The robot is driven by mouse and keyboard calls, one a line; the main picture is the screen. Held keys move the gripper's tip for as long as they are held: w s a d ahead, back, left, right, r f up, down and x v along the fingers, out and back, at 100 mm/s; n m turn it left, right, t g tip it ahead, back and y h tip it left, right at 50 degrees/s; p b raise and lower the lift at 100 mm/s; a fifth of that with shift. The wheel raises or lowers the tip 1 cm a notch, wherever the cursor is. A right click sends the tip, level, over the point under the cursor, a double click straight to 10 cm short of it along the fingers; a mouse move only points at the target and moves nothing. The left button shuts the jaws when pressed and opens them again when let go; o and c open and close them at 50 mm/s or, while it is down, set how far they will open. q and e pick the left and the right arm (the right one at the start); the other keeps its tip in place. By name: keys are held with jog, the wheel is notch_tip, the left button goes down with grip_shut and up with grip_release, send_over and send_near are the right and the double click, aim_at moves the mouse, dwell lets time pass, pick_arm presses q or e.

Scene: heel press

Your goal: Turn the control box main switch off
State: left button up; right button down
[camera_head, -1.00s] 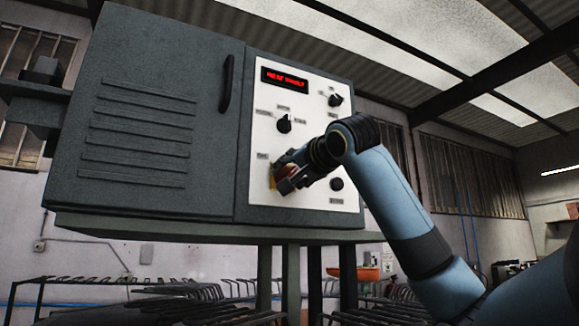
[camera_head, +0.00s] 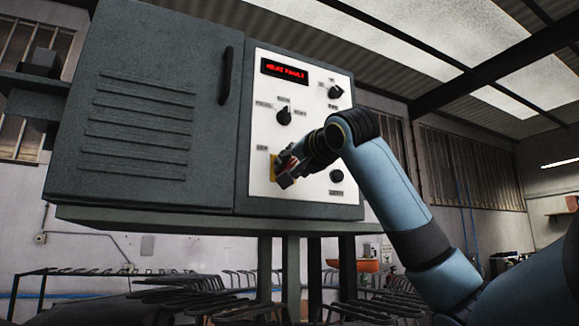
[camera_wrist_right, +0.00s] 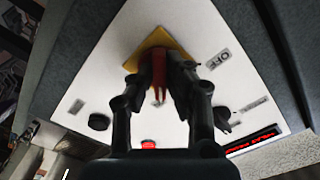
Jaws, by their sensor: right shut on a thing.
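The control box (camera_head: 150,130) is a dark grey cabinet with a white panel (camera_head: 262,115) on its right side. The main switch has a red handle (camera_wrist_right: 158,80) on a yellow plate (camera_wrist_right: 155,38). My right gripper (camera_head: 284,174) is at the panel's lower left and covers most of the switch. In the right wrist view its dark fingers (camera_wrist_right: 158,70) stand on both sides of the red handle and are shut on it. My left gripper shows in neither view.
A red text display (camera_head: 286,71) and black knobs (camera_head: 284,117) (camera_head: 336,92) sit above my right gripper. A black button (camera_head: 337,176) is to its right. The door handle (camera_head: 225,75) is to the left. Metal racks (camera_head: 190,295) stand below the box.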

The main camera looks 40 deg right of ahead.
jog(key=n+p, duration=0.1)
jog(key=n, duration=0.6)
jog(key=shift+n, duration=0.3)
jog(key=n, duration=0.5)
jog(key=shift+n, duration=2.5)
jog(key=c, duration=1.3)
grip_release()
jog(key=shift+c, duration=0.2)
